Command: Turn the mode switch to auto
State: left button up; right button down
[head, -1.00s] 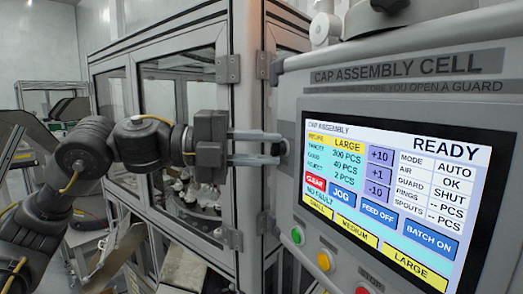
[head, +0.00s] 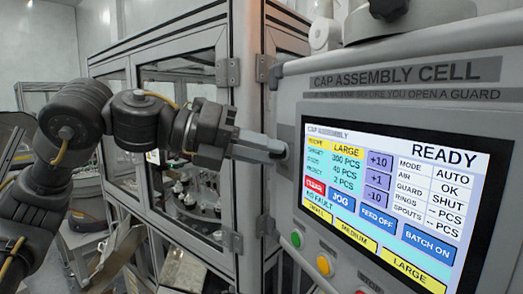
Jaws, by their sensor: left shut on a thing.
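The mode switch is on the left edge of the grey control panel (head: 400,97), beside the screen. My left gripper (head: 278,151) reaches it from the left, with its fingers shut on the switch. The fingers are rolled and overlap in this view, and they hide most of the knob. The screen (head: 385,200) reads READY, and its MODE line shows AUTO. My right gripper is not in view.
A framed machine enclosure with clear guard doors (head: 185,100) stands behind my left arm, its doors shut. Green (head: 296,238) and yellow (head: 324,265) push buttons sit below the switch. A grey knob-like part is on top of the panel.

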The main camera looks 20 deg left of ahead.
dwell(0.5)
pick_arm(q)
jog(key=o, duration=1)
jog(key=shift+s+a+b, duration=0.15)
jog(key=shift+a+b, duration=0.2)
jog(key=shift+a, duration=0.1)
jog(key=b+v, duration=0.3)
jog(key=v, duration=0.7)
